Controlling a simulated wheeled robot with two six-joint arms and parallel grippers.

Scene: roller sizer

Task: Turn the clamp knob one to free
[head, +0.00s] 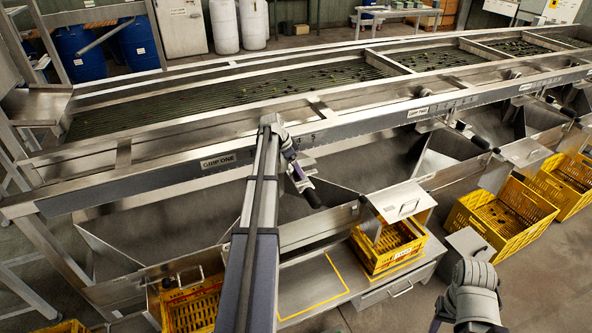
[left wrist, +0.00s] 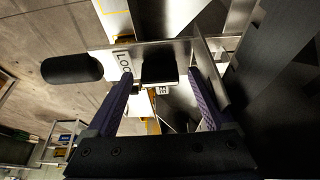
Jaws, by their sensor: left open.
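My left gripper (head: 290,163) is at the front rail of the sizer, right of the GRIP ONE label. In the left wrist view its two purple fingers (left wrist: 164,82) are open, one on each side of a dark block-like knob (left wrist: 158,62). I cannot tell whether they touch it. Behind it is a pale plate (left wrist: 123,62) with partly hidden lettering that starts "LO". A black rounded handle (left wrist: 72,69) sticks out left of the fingers; a black handle also shows just below the gripper in the head view (head: 312,197). The knob is hidden by the gripper in the head view.
The long sizer (head: 400,115) carries dark rollers. A similar black handle (head: 480,141) sits by the GRIP TWO label (head: 418,112). Below are metal chutes and yellow crates (head: 506,212). A yellow-outlined metal surface (head: 300,283) is bare. Part of my right arm (head: 472,290) shows lower right.

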